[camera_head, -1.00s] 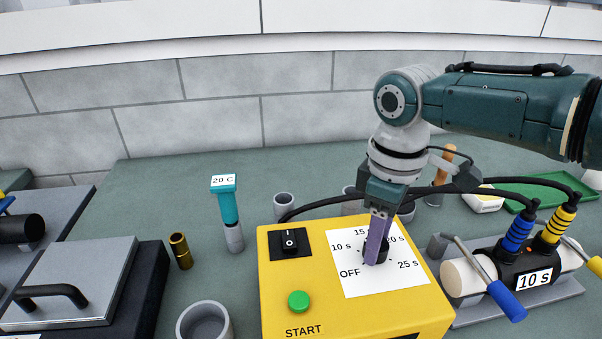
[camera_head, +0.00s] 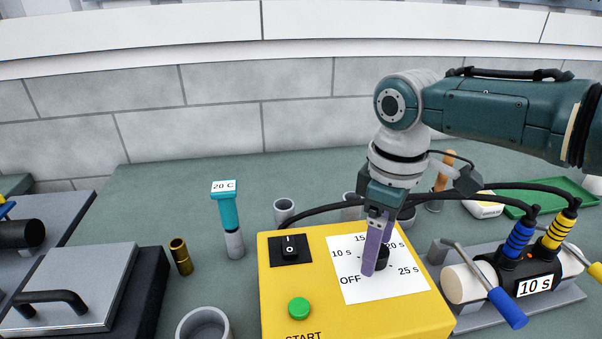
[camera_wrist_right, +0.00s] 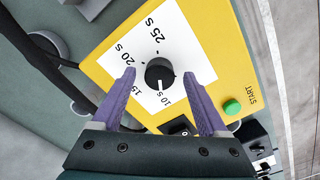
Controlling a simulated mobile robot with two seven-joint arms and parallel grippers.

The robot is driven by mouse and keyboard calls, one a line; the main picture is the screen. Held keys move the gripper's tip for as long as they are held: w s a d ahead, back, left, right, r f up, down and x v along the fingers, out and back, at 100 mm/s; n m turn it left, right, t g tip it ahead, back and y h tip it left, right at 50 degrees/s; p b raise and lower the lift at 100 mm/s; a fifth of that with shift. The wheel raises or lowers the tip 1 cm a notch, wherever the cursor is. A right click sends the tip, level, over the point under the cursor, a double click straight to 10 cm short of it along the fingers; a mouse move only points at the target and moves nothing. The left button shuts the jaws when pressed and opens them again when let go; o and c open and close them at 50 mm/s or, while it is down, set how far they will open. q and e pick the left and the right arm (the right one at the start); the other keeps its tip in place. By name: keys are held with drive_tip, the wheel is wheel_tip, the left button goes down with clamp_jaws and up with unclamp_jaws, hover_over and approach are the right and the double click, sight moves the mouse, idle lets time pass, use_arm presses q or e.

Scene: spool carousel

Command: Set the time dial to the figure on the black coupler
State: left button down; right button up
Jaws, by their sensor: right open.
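The time dial is a round black knob (camera_head: 382,257) on a white scale panel of the yellow box (camera_head: 350,320). In the right wrist view the knob (camera_wrist_right: 160,72) has its white mark towards "10 s". The black coupler (camera_head: 533,282) lies at the right and bears the figure "10 s". My right gripper (camera_head: 370,268) is over the panel, pointing down, one finger partly covering the knob. In the right wrist view the gripper (camera_wrist_right: 159,75) is open, a purple finger on each side of the knob, with visible gaps. My left gripper is not in view.
The box also has a black rocker switch (camera_head: 290,249) and a green START button (camera_head: 299,308). Black cables arch behind the box to the coupler. A teal "20 C" tool (camera_head: 228,208) and a brass cylinder (camera_head: 181,257) stand left. A green tray (camera_head: 555,200) lies back right.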

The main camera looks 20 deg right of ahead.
wheel_tip(320, 180, up, 10)
drive_tip(key=shift+f+p, duration=0.2)
drive_tip(key=shift+p, duration=0.25)
